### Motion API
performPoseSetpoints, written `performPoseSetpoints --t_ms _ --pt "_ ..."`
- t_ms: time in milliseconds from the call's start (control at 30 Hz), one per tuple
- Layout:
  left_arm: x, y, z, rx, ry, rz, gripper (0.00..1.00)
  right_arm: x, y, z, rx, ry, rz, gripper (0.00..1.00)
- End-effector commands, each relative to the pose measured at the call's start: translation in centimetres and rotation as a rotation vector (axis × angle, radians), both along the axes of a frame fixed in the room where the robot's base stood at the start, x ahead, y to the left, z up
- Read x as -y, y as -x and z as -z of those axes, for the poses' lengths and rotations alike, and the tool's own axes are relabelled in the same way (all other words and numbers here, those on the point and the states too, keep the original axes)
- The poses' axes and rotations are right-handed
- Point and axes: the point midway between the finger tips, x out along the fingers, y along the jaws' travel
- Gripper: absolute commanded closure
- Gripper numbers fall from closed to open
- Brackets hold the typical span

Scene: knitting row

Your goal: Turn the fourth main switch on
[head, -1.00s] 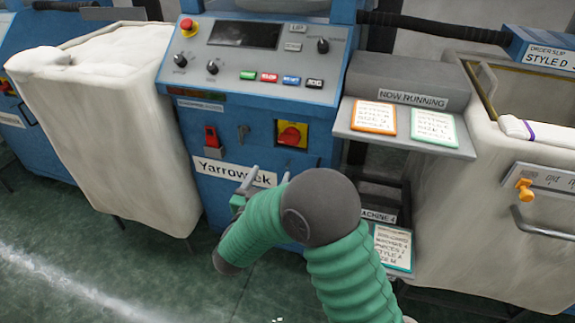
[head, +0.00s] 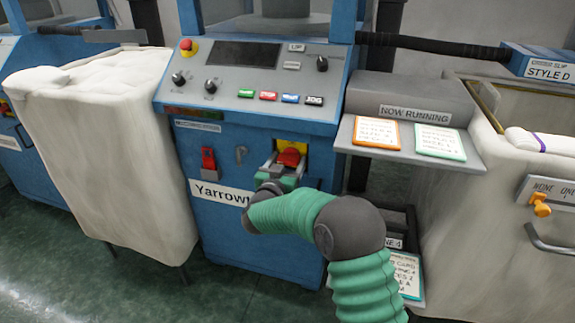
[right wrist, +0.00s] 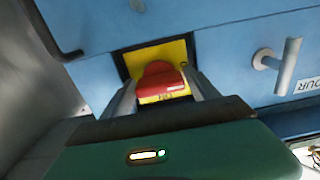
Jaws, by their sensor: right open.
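The main switch is a red rotary knob (head: 290,156) on a yellow plate (head: 304,147), set in the front of the blue machine labelled Yarrowick. My right gripper (head: 287,162) is at the switch, its two fingers open on either side of the red knob. In the right wrist view the red knob (right wrist: 161,80) sits between the open fingertips (right wrist: 160,95), with the yellow plate (right wrist: 180,50) behind it. Whether the fingers touch the knob cannot be told. My left gripper is not in view.
A red toggle switch (head: 208,159) and a grey handle (head: 241,154) sit left of the knob. A control panel (head: 245,75) with buttons is above. A grey shelf (head: 395,150) with cards juts out at right. A white fabric bin (head: 110,150) stands at left.

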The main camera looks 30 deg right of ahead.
Motion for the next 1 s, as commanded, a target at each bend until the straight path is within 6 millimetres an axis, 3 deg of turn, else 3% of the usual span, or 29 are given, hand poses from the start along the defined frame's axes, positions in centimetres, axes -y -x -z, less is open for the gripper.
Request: performPoseSetpoints --t_ms 167,533,1000 --pt "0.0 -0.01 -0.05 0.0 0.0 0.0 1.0 -0.03 0.01 -0.01 0.0 0.0 0.0 0.34" --pt "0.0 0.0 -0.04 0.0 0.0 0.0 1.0 -0.07 0.01 0.03 -0.001 -0.001 -0.001 0.8" --pt "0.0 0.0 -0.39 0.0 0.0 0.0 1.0 -0.1 0.02 0.0 0.09 -0.078 -0.001 0.8"
